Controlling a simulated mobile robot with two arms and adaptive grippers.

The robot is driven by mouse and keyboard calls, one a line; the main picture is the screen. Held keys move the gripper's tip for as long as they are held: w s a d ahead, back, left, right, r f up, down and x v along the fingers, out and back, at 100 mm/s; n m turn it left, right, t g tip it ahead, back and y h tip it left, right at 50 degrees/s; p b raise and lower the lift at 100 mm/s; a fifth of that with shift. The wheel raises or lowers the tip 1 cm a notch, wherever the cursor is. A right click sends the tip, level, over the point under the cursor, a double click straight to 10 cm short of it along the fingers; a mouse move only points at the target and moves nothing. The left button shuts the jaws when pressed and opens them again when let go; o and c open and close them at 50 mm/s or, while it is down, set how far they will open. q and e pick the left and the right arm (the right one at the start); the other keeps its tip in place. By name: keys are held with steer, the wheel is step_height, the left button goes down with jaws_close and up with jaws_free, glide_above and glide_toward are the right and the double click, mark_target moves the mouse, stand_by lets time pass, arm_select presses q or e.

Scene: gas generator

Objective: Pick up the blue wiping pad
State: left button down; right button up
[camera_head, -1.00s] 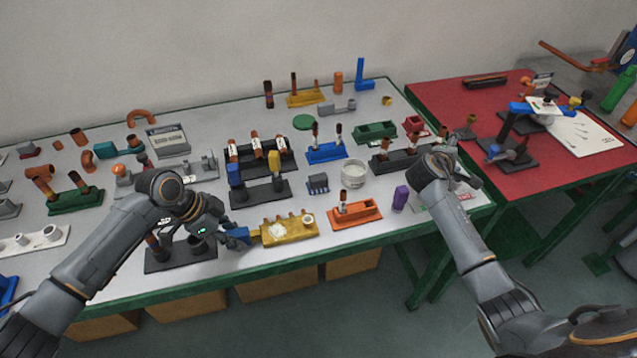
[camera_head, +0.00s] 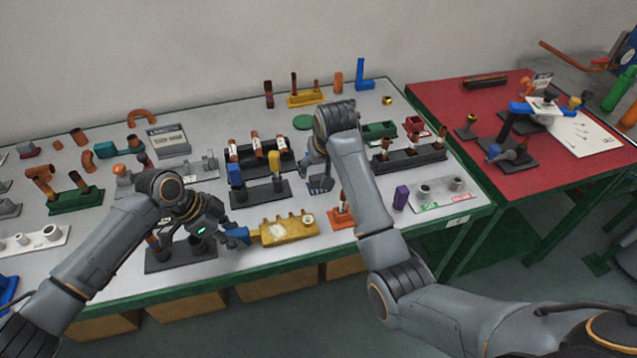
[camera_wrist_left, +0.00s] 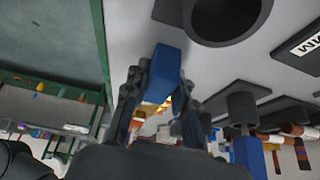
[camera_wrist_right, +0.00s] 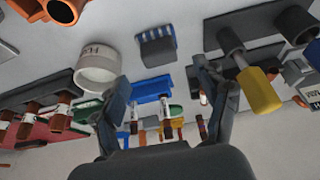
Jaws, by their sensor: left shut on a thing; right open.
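My left gripper (camera_head: 222,231) is shut on a plain blue block (camera_wrist_left: 165,72) at the near edge of the table. In the left wrist view the block stands up between the fingers. A yellow block (camera_head: 288,230) lies just to its right. My right gripper (camera_wrist_right: 163,85) is open and empty. In the head view it hangs over a small ridged blue-grey block (camera_head: 320,184), which also shows ahead of the fingers in the right wrist view (camera_wrist_right: 158,47). I cannot tell for sure which blue thing is the wiping pad.
A white cup (camera_wrist_right: 97,68) stands near my right gripper, hidden behind my arm in the head view. A rack with blue and yellow handles (camera_head: 258,194) stands left of the ridged block. An orange holder (camera_head: 342,219) lies nearer. The table is crowded.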

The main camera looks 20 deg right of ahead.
mark_target(319, 177)
steer(key=shift+x, duration=3.05)
steer(key=c, duration=1.1)
